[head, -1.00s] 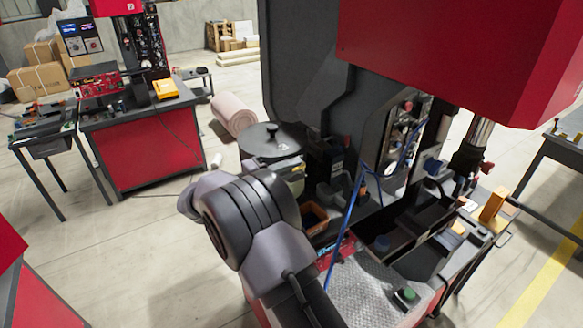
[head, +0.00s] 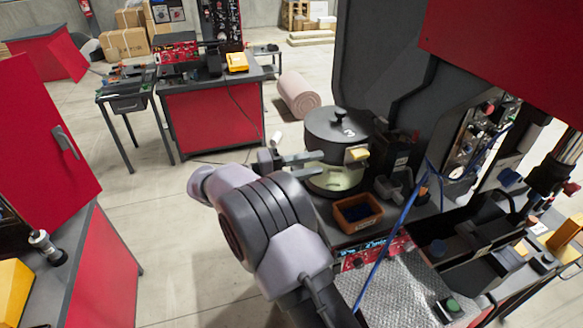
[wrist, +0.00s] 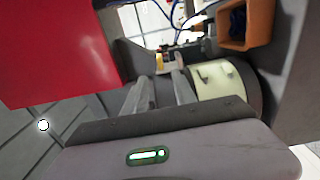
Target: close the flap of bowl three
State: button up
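Bowl three (head: 338,128) is a dark round bowl with a knobbed lid and a white "3", standing on a pale drum base (head: 335,181). The base also shows at the right in the wrist view (wrist: 222,82). A small yellow tab (head: 357,154) sticks out at the bowl's front right. It may belong to the flap; I cannot tell the flap's angle. My gripper (head: 321,162) is level with the bowl's lower edge, at its front left. In the wrist view its two fingers (wrist: 160,84) are apart with nothing between them. A yellow piece (wrist: 158,62) shows beyond the tips.
An orange bin (head: 358,213) stands in front of the bowl, with a grey scoop-like part (head: 394,187) beside it. A blue cable (head: 393,232) runs up on the right. A tall dark machine panel (head: 385,65) is behind.

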jog(key=v, duration=0.5)
jog(key=shift+s+a, duration=0.15)
jog(key=shift+a, duration=0.2)
jog(key=s+d+f+m+g+y+b, duration=0.1)
jog(key=s+d+f+g+y+b, duration=0.25)
jog(key=d, duration=0.65)
jog(key=s+d+m+g+y+b, duration=0.15)
jog(key=s+d+y+b, duration=0.25)
jog(key=s+d+b, duration=0.4)
jog(key=s+a+f+m+t+y+b, duration=0.1)
jog(key=s+f+m+t+y+b, duration=0.1)
jog(key=s, duration=0.7)
jog(key=s+a+f+m+t+y+b, duration=0.1)
jog(key=s+f+m+t+y+b, duration=0.1)
jog(key=s+f+m+y+b, duration=0.2)
jog(key=s+f+y+b, duration=0.3)
jog(key=s+f+y, duration=0.2)
jog(key=f, duration=0.1)
jog(key=shift+s+a+f, duration=0.2)
jog(key=shift+s+a, duration=0.1)
